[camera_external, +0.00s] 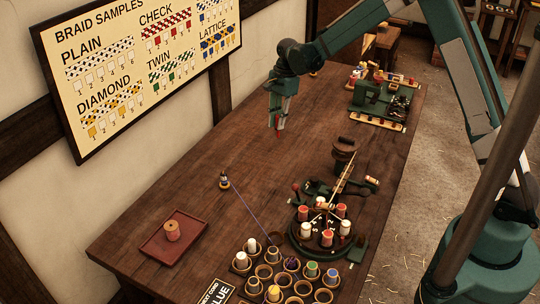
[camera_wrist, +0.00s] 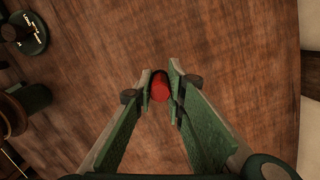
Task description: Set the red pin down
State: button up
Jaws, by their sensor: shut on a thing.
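My gripper (camera_external: 277,121) is above the bare middle-left part of the wooden table, below the sample board. It is shut on the red pin. In the wrist view the red pin (camera_wrist: 160,87) sits between the two green fingertips, with its rounded end showing. In the external view only a small red tip of the pin (camera_external: 278,134) shows below the fingers. The pin appears to be clear of the table (camera_external: 220,150); the exact height is hard to tell.
A round braiding stand (camera_external: 325,247) with red and white pins is at the front right. Several cups (camera_external: 264,271) with pins stand before it. A red tray (camera_external: 160,252) holds a spool at front left. A green machine (camera_external: 372,97) is at the back. The table under my gripper is clear.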

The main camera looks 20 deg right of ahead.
jog(key=shift+f, duration=1.85)
jog(key=shift+f, duration=0.1)
jog(key=o, duration=0.8)
notch_tip(320, 180, up, 12)
jog(key=d, duration=0.1)
jog(key=shift+w+d, duration=0.35)
